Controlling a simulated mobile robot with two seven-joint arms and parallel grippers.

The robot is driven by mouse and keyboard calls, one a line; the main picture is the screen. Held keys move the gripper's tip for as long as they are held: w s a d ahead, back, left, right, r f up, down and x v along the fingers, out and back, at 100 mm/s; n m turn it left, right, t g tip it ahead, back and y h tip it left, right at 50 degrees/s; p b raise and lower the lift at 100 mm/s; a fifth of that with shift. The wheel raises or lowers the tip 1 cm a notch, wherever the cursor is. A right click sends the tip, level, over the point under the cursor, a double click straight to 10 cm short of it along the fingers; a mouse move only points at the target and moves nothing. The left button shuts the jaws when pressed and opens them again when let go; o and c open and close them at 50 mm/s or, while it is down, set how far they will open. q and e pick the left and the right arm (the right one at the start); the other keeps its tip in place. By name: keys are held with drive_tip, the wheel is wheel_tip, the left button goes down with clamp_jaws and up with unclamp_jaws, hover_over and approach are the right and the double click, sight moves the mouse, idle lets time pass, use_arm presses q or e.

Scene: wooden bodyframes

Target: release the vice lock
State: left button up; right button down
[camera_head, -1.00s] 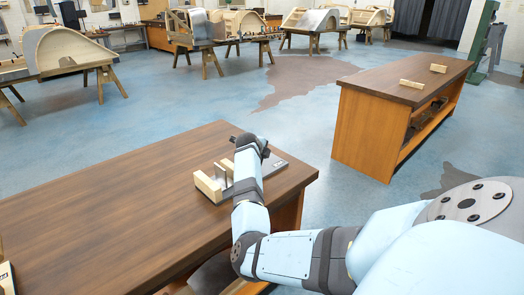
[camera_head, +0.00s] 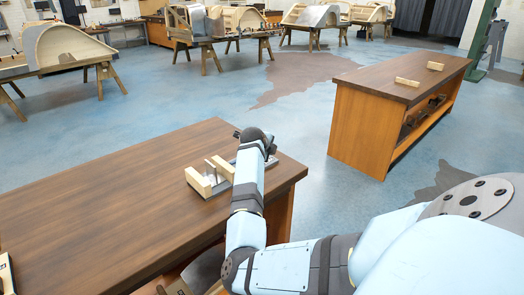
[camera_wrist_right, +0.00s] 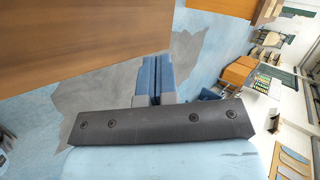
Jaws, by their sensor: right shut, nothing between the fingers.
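The vice (camera_head: 206,184), with pale wooden jaw blocks and grey metal parts, sits near the right end of the brown workbench (camera_head: 110,190) in the head view. My right forearm and wrist pass in front of its right side, so the lock cannot be made out. My right gripper's fingers are hidden behind the wrist in the head view. In the right wrist view my right gripper (camera_wrist_right: 155,80) shows blue fingers close together, shut and empty, with floor beyond them. My left gripper is in neither view.
A second workbench (camera_head: 350,125) with two small wooden blocks on top stands to the right, across open blue floor (camera_head: 200,105). Wooden frames on trestles stand at the back. A brown wooden surface (camera_wrist_right: 70,35) fills the upper left of the right wrist view.

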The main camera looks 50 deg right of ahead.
drive_tip(key=shift+s+r, duration=0.95)
drive_tip(key=shift+s, duration=0.15)
